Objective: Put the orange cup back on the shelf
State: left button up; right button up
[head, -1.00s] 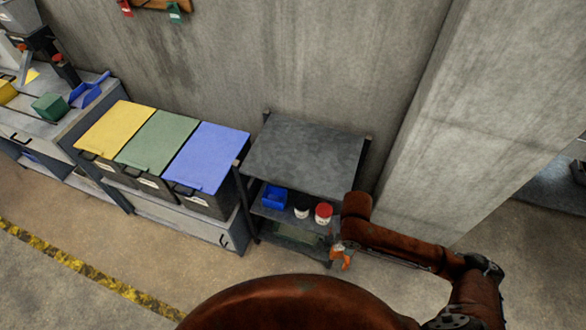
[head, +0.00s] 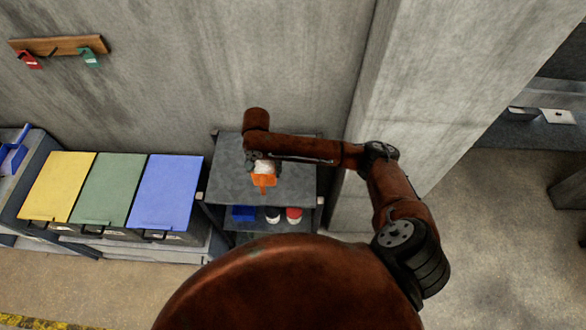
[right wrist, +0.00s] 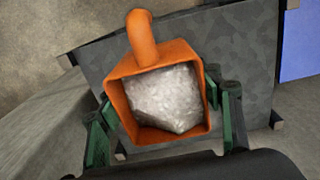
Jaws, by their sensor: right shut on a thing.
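The orange cup (head: 264,181) is a square, scoop-like vessel with a handle. My right gripper (head: 260,167) is shut on it, above the grey top of the shelf (head: 226,180). In the right wrist view the cup (right wrist: 177,53) sits between the gripper's green fingers (right wrist: 165,125), its mouth facing the camera and a whitish grainy mass inside. The shelf top (right wrist: 243,45) shows behind it. I cannot tell how far the cup is above the top. My left gripper is not in view.
On the level below stand a blue bin (head: 243,213), a white tub with a dark lid (head: 272,215) and a red-lidded tub (head: 294,214). Yellow, green and blue lidded bins (head: 165,192) stand left of the shelf. A concrete pillar (head: 400,90) rises at right. The visible shelf top is otherwise clear.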

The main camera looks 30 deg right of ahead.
jog(key=d+f, duration=0.2)
jog(key=d, duration=0.2)
jog(key=d+f+p, duration=0.1)
jog(key=d+f, duration=0.2)
jog(key=d, duration=0.1)
jog(key=d+f+p, duration=0.1)
jog(key=d+f, duration=0.2)
jog(key=d, duration=0.1)
jog(key=shift+s+d+f, duration=0.2)
jog(key=shift+s+d, duration=0.05)
jog(key=shift+d+f, duration=0.15)
jog(key=shift+f, duration=0.05)
jog(key=f, duration=0.1)
jog(key=f+p, duration=0.1)
jog(key=f, duration=0.1)
jog(key=shift+d, duration=0.35)
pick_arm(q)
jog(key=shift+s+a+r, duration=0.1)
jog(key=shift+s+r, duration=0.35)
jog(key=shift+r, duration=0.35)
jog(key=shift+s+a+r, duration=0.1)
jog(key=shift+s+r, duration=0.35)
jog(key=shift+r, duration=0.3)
pick_arm(e)
jog(key=shift+f, duration=0.45)
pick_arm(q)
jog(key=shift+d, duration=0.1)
